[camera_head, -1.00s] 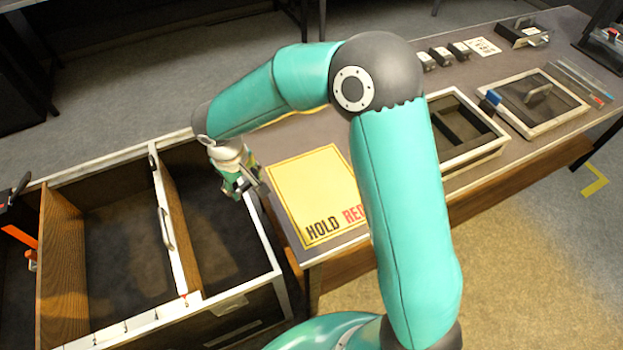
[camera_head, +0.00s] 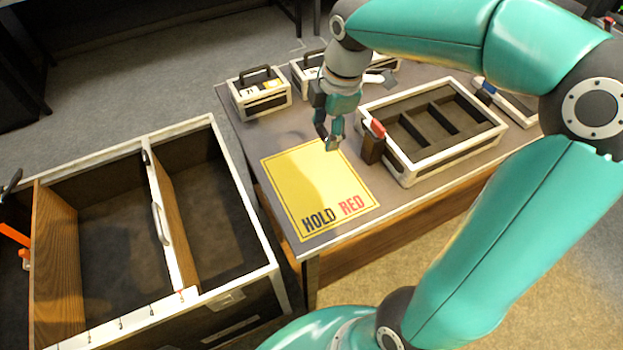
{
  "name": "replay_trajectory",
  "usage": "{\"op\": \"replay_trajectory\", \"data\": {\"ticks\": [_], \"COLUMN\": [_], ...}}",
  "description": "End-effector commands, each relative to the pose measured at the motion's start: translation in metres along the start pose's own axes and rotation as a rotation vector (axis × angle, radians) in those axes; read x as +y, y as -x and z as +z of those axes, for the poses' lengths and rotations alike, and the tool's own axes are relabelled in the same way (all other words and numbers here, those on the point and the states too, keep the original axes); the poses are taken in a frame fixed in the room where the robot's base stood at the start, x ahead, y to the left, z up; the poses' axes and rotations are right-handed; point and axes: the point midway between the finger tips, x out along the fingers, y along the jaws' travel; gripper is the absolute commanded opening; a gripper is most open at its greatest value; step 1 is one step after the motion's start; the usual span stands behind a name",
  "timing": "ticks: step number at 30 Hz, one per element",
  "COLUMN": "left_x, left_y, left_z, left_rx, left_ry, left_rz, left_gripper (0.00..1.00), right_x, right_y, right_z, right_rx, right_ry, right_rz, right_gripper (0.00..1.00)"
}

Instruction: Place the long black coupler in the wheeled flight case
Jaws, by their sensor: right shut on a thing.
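The wheeled flight case (camera_head: 262,268) stands open at the left, with a pale rim and wooden dividers; its floor looks bare where I can see it. My right gripper (camera_head: 329,143) is shut over the back edge of the yellow sheet on the table, to the right of the case. A small dark thing shows between its fingertips, mostly hidden by the fingers. I cannot tell whether it is the long black coupler, and I see no coupler elsewhere. My left gripper is not in view.
The yellow sheet (camera_head: 309,190) marked HOLD RED is otherwise bare. A handled box (camera_head: 260,97) stands at the table's back left. My right arm crosses the right side.

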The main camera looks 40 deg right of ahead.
Motion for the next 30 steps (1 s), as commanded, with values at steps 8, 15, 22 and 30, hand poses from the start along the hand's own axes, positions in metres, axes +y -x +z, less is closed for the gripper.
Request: {"op": "replay_trajectory", "data": {"ticks": [8, 15, 22, 30], "left_x": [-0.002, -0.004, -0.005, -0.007], "left_y": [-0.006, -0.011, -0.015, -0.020], "left_z": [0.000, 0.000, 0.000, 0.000], "left_rx": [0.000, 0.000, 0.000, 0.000], "left_ry": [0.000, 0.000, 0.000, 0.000], "left_rz": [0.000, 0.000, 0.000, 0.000], "left_gripper": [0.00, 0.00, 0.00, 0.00], "right_x": [-0.011, -0.019, -0.022, -0.026], "right_y": [-0.055, -0.117, -0.149, -0.176], "right_z": [0.007, 0.013, 0.016, 0.019], "right_rx": [-0.001, 0.001, 0.001, 0.001], "right_ry": [0.011, 0.010, 0.010, 0.010], "right_rz": [-0.011, -0.009, -0.004, -0.006], "right_gripper": [0.27, 0.27, 0.27, 0.27]}}
